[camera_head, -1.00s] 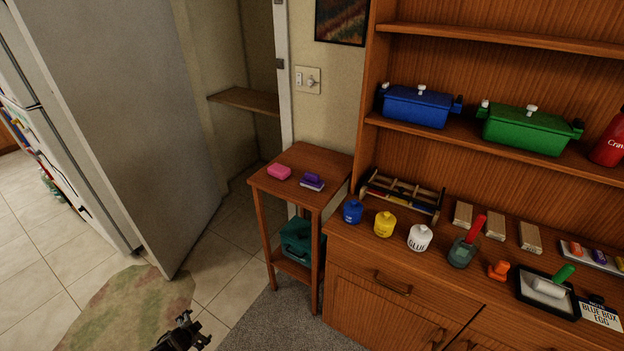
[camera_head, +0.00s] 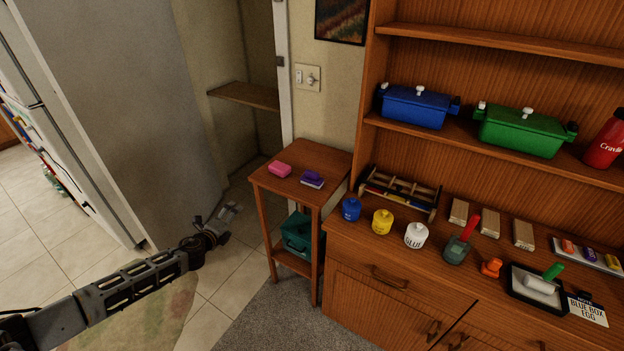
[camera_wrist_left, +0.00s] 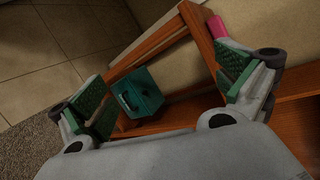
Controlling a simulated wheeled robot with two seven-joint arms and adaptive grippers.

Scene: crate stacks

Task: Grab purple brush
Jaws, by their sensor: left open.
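The purple brush (camera_head: 312,179), with a pale lower part, lies on top of the small wooden side table (camera_head: 327,158). A pink block (camera_head: 279,169) lies to its left on the same top. My left gripper (camera_head: 226,216) is left of the table, a little below the level of its top, empty and apart from the brush. In the left wrist view its two green-padded fingers (camera_wrist_left: 168,98) are spread open. That view shows the pink block (camera_wrist_left: 216,27) at the upper right, but I cannot make out the brush there. My right gripper is in neither view.
A teal box (camera_head: 297,232) sits on the side table's lower shelf. A wooden cabinet (camera_head: 350,290) with jars, a wooden caddy and other items stands close on the right. The fridge (camera_head: 120,110) is on the left. Tiled floor lies open before the table.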

